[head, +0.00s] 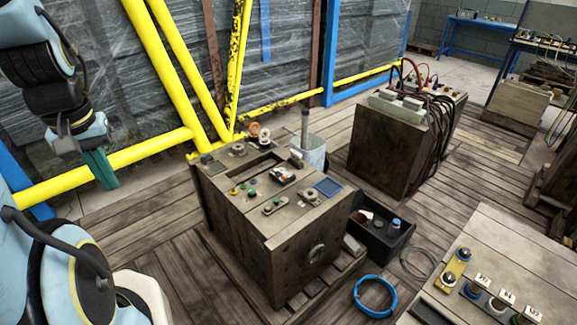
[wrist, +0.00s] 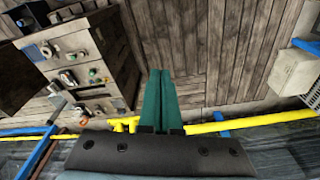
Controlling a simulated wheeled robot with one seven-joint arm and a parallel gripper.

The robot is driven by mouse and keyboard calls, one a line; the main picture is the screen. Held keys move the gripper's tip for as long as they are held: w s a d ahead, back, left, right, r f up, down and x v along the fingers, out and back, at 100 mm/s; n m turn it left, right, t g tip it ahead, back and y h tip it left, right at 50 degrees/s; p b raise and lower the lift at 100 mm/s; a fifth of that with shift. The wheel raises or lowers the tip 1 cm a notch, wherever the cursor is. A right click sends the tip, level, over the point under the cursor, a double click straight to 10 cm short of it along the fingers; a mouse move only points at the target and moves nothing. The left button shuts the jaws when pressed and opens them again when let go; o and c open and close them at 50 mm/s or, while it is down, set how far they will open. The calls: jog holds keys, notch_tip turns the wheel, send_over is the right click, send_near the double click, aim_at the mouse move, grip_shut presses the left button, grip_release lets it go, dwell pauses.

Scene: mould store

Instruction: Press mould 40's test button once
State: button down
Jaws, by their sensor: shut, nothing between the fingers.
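My gripper (head: 108,184) has green fingers pointing down, shut and empty, in the air at the left of the head view, apart from everything. In the wrist view its fingers (wrist: 160,72) lie together over bare floor. A wooden block (head: 282,238) stands in the middle of the head view, with a slot and several controls on top. The block shows at the left in the wrist view (wrist: 112,70). I cannot read a number 40 anywhere, so I cannot tell which button is mould 40's.
A bench (head: 500,240) at the right carries several buttons with small number tags. A dark bin (head: 375,243) and a blue ring (head: 374,294) lie on the floor between. A yellow rail (head: 150,155) runs behind my gripper. Another wooden block (head: 385,155) with cables stands behind.

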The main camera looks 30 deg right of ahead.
aim_at(284, 177)
jog(key=shift+f, duration=0.1)
jog(key=w+d+f+m+t+b, duration=0.1)
jog(key=w+d+f+b, duration=0.4)
jog(key=w, duration=0.3)
jog(key=w+d+f+m+t+b, duration=0.1)
jog(key=w+d+f+m+b, duration=0.15)
jog(key=w+d+f, duration=0.45)
jog(key=w+d+f+m+t+b, duration=0.1)
jog(key=w+d+f+b, duration=0.25)
jog(key=w+d, duration=0.5)
jog(key=w+d+f+m+t+b, duration=0.1)
jog(key=d+f, duration=0.3)
jog(key=d, duration=0.6)
jog(key=w+d+f+m+t+h+b, duration=0.1)
jog(key=d+f+m+t+b, duration=0.1)
jog(key=d, duration=0.9)
jog(key=w+d+f+m+t+b, duration=0.1)
jog(key=d+f+m+b, duration=0.2)
jog(key=d+f+b, duration=0.2)
jog(key=d+f, duration=0.3)
jog(key=d, duration=0.2)
jog(key=shift+w+d+f+h, duration=0.25)
jog(key=shift+d+h, duration=0.15)
jog(key=shift+f, duration=0.15)
